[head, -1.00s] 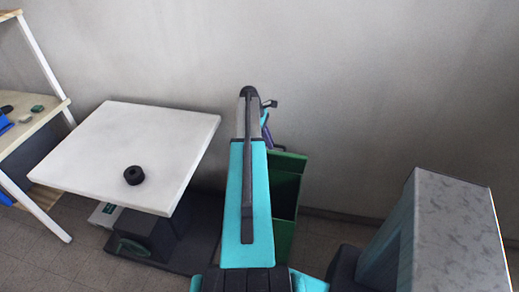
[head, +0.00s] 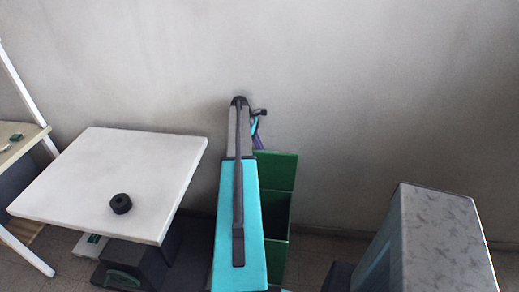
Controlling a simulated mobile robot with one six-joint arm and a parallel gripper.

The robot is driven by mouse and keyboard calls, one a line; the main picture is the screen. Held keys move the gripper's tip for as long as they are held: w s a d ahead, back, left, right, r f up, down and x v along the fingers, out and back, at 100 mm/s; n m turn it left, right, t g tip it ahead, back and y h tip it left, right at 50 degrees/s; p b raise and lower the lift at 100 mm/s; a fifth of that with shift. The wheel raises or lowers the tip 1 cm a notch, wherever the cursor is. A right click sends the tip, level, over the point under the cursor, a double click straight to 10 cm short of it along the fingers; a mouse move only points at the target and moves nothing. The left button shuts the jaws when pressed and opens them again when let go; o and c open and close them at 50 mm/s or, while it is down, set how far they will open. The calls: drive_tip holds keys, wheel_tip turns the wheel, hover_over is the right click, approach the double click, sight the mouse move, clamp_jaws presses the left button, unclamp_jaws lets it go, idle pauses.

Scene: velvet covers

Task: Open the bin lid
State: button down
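The green bin (head: 272,262) stands against the wall, partly behind my arm. Its green lid (head: 277,170) stands raised at the back, and the dark inside of the bin shows in front of it. My gripper end (head: 259,142) is mostly hidden behind my arm, beside the upper left of the raised lid. Its fingers cannot be made out, so I cannot tell whether they are open or shut, or whether they touch the lid.
A white table (head: 110,178) with a black round object (head: 121,204) stands to the left. A dark box (head: 135,268) is below it. A shelf (head: 22,146) is at the far left. A tall grey patterned block (head: 445,235) stands at the right. The wall is close behind the bin.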

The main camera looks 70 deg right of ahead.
drive_tip(key=shift+a+f, duration=0.1)
drive_tip(key=shift+f, duration=0.2)
drive_tip(key=c, duration=1.8)
unclamp_jaws()
drive_tip(key=shift+f, duration=0.1)
drive_tip(key=shift+o, duration=0.2)
drive_tip(key=shift+r, duration=0.2)
drive_tip(key=shift+b+v, duration=1.1)
drive_tip(key=shift+v, duration=2.65)
